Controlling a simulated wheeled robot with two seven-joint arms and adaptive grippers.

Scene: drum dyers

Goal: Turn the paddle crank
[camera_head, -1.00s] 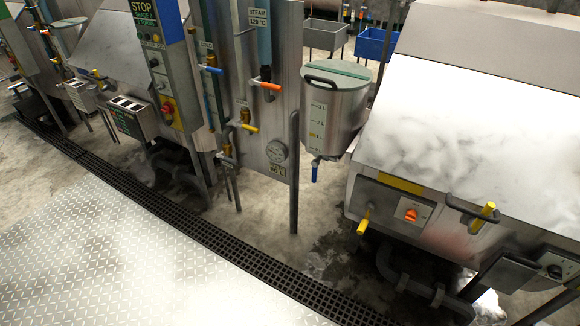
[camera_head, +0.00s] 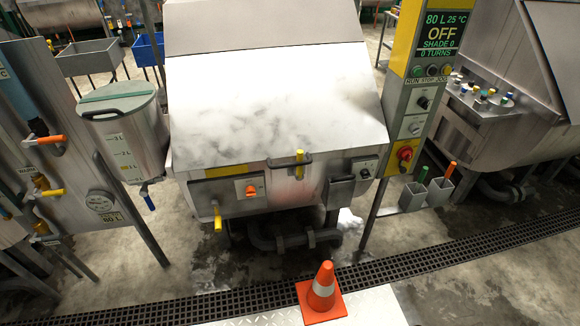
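A steel dye machine (camera_head: 265,110) with a sloping, smudged lid stands in the middle of the view. On its front, an upright yellow grip (camera_head: 299,158) shows at a dark horizontal bar (camera_head: 283,162). A second yellow handle (camera_head: 217,222) hangs at the lower left of the front. I cannot tell for sure which of these is the paddle crank. An orange switch (camera_head: 250,191) sits between them on a pale plate. Neither of my grippers is in view.
An orange cone (camera_head: 321,292) stands in front of the machine, by the floor grating (camera_head: 410,268). A control post (camera_head: 410,110) reading OFF and 0 TURNS stands right of the machine. A measuring tank (camera_head: 127,130) and valve panel (camera_head: 60,150) are at left.

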